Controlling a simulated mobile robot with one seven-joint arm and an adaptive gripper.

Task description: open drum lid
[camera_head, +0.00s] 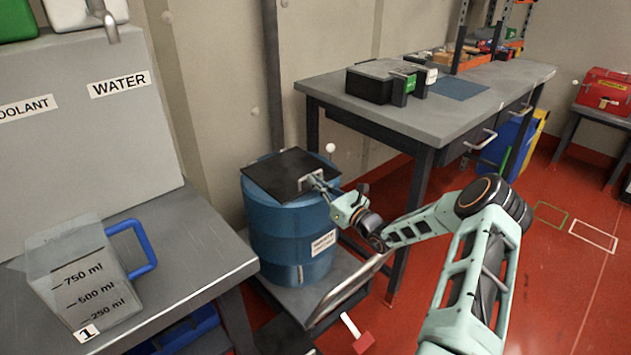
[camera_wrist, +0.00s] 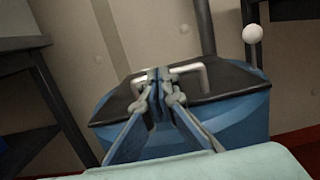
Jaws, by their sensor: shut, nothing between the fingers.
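The blue drum (camera_head: 285,237) stands on a low grey platform between the two benches. Its dark square lid (camera_head: 277,172) lies flat on top and looks closed. A metal handle (camera_head: 310,180) sits near the lid's front right edge. My gripper (camera_head: 318,184) is at this handle, its fingers shut. In the wrist view, my gripper (camera_wrist: 162,78) is shut in front of the silver handle (camera_wrist: 190,72), overlapping its left part. The lid (camera_wrist: 232,80) and drum (camera_wrist: 245,122) show behind. I cannot tell whether the fingers touch the handle.
A grey bench (camera_head: 160,270) at left holds a clear measuring jug (camera_head: 80,275). A workbench (camera_head: 440,110) stands behind at right. A pole with a white ball (camera_head: 330,148) rises beside the drum. A slanted metal bar (camera_head: 350,285) is below my arm.

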